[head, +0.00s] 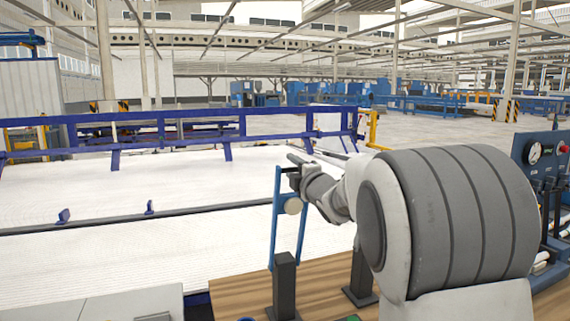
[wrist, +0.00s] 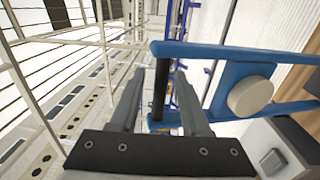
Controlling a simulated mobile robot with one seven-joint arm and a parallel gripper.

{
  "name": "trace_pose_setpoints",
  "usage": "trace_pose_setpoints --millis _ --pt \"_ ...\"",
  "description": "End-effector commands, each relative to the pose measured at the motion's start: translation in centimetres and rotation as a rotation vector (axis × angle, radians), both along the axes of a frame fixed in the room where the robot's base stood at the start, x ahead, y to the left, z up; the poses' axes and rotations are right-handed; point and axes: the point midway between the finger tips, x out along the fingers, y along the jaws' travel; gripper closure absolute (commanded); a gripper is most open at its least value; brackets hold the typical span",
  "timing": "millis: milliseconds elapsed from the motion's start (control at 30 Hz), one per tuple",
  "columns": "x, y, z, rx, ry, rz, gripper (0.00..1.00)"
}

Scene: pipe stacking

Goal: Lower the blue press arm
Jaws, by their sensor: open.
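The blue press arm (head: 274,225) stands raised and nearly upright on dark posts (head: 285,285) at the wooden table's edge. It has two blue side bars, a pale round disc (head: 293,206) between them and a black crossbar at the top. In the wrist view the blue press arm (wrist: 225,60) comes in from the right, with its black crossbar (wrist: 161,88) between my fingers. My gripper (wrist: 158,73) is open, one finger on each side of the crossbar, with no clear contact on either side. In the head view my arm partly hides the gripper and the press arm's right side.
The wooden tabletop (head: 235,287) lies below the press arm. A blue panel with a gauge (head: 534,152) stands at the right. A long white bed of pipes (head: 110,240) with a blue railing (head: 200,130) fills the left. The space above the press arm looks clear.

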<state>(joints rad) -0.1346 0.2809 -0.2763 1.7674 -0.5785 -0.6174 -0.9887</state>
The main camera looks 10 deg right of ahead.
Motion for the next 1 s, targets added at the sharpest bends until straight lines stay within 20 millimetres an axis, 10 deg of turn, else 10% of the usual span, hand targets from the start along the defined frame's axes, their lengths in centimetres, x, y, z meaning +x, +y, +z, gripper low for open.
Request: trace_pose_setpoints --millis 500,800,1000 --pt "1.7 0.4 0.1 0.000 -0.001 0.001 0.53" --pt "1.7 0.4 0.1 0.000 0.000 0.000 1.00" --pt "1.7 0.3 0.1 0.000 -0.001 0.000 1.00"
